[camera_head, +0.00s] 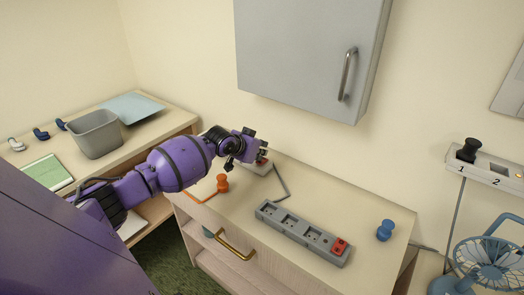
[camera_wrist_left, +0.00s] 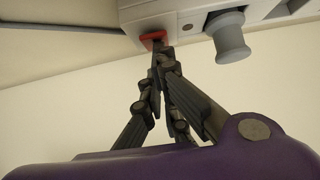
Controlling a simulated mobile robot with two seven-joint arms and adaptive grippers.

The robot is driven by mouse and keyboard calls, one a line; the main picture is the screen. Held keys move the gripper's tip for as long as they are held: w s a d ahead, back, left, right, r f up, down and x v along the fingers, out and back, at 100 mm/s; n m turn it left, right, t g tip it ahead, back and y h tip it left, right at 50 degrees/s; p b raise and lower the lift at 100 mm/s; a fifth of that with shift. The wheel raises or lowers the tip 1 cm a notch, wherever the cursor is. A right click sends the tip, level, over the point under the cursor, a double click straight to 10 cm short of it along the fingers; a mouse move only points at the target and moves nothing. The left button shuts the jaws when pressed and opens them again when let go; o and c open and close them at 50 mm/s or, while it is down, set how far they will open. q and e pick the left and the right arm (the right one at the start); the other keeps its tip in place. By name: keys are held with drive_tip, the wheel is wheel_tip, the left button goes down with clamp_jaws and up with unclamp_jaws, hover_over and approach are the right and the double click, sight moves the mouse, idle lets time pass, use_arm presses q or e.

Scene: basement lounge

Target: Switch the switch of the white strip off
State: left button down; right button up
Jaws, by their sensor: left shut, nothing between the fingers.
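A pale strip (camera_head: 262,170) lies at the back left of the cabinet top, mostly hidden behind my left gripper (camera_head: 258,153). In the left wrist view a pale strip (camera_wrist_left: 188,13) runs along the top, with a red switch (camera_wrist_left: 148,37) and a grey plug (camera_wrist_left: 230,38) in it. The closed fingertips of my left gripper (camera_wrist_left: 159,46) are at the red switch, touching it or very close; I cannot tell which. The fingers are shut and empty. The switch's position cannot be made out. My right gripper is not in view.
A grey strip (camera_head: 290,227) with a red switch lies at the front of the cabinet top (camera_head: 350,205). An orange plug (camera_head: 222,183) and a blue plug (camera_head: 384,230) stand nearby. A grey wall cabinet (camera_head: 305,50) hangs above. A blue fan (camera_head: 490,258) stands at right.

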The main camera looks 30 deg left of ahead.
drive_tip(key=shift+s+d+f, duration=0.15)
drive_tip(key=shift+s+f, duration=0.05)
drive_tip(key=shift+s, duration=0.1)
use_arm(q)
drive_tip(key=s+r+p, duration=0.3)
drive_tip(key=s+r, duration=0.3)
drive_tip(key=r, duration=0.5)
drive_tip(key=shift+a+r, duration=0.25)
drive_tip(key=shift+r, duration=0.1)
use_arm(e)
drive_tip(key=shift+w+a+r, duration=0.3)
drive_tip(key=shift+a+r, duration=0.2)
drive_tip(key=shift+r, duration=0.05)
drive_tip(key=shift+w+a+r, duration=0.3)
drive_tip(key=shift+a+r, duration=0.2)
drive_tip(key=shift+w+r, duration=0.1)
